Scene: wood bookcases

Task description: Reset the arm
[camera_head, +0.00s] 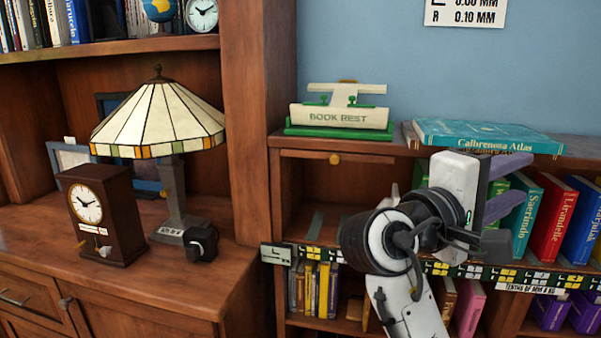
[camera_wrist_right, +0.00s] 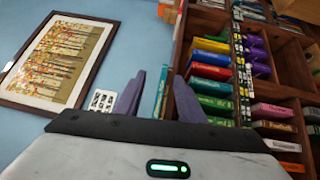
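My right arm rises from the bottom of the head view, in front of the low bookcase. Its right gripper (camera_head: 520,178) points right, with two purple fingers apart and nothing seen between them. It is in front of the upright books, just below the teal atlas (camera_head: 480,134) lying on the bookcase top. Whether it touches any book cannot be told. In the right wrist view the two purple fingers of the right gripper (camera_wrist_right: 160,78) also stand apart, with a teal book edge visible beyond the gap. My left gripper is not in view.
A cream and green book rest (camera_head: 340,117) stands on the bookcase top. A lamp (camera_head: 160,120) and a dark clock (camera_head: 98,212) stand on the left cabinet. A framed picture (camera_wrist_right: 56,58) hangs on the wall.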

